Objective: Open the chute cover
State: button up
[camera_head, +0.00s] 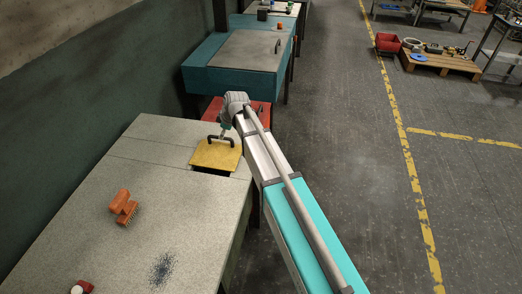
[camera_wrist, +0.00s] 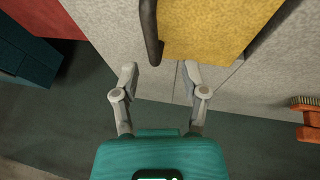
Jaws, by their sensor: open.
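The chute cover is a yellow plate (camera_head: 216,155) at the far right corner of the speckled grey table, with a black bar handle (camera_head: 221,138) on it. A dark gap shows along its near edge; I cannot tell if it is raised or shifted. In the wrist view the yellow plate (camera_wrist: 210,30) fills the top, with the handle (camera_wrist: 151,30) along its left side. My gripper (camera_wrist: 160,74) is open and empty, its fingertips just short of the handle's near end in the picture. In the head view my gripper (camera_head: 225,128) is small, close to the handle.
An orange brush (camera_head: 123,207) lies on the table (camera_head: 90,225), near a dark speckled patch (camera_head: 162,268) and a red and white item (camera_head: 81,287). A red surface (camera_head: 262,112) and a teal bench (camera_head: 205,80) stand beyond. Open floor lies right.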

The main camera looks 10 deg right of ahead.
jog(key=shift+p+v, duration=3.95)
jog(key=shift+v, duration=0.7)
jog(key=s+d+f+m+g+h+b, duration=0.1)
jog(key=s+d+f+m+b, duration=0.1)
jog(key=s, duration=0.4)
jog(key=s+d+f+m+h+b, duration=0.1)
jog(key=s+d+f+m+b, duration=0.2)
jog(key=s+d, duration=0.4)
jog(key=shift+s+d+f+m+g, duration=0.2)
jog(key=shift+d+f+m+g, duration=0.2)
jog(key=shift+f+m, duration=0.7)
jog(key=shift+r, duration=0.25)
jog(key=w+a+r+n+t+y+p, duration=0.1)
jog(key=w+a+r+n+p, duration=0.1)
jog(key=w, duration=0.5)
jog(key=w+a+r+n+y+p, duration=0.1)
jog(key=w+a+r+n+p, duration=0.2)
jog(key=w+a, duration=0.4)
jog(key=shift+w+a+r+n+t, duration=0.25)
jog(key=shift+r+n+t, duration=0.15)
jog(key=shift+r+n, duration=0.65)
jog(key=shift+f, duration=0.35)
jog(key=b, duration=1.3)
send_over(216, 150)
jog(key=w+d, duration=0.2)
jog(key=d, duration=0.1)
jog(key=f, duration=1.2)
jog(key=shift+w+f, duration=0.1)
jog(key=shift+w, duration=0.1)
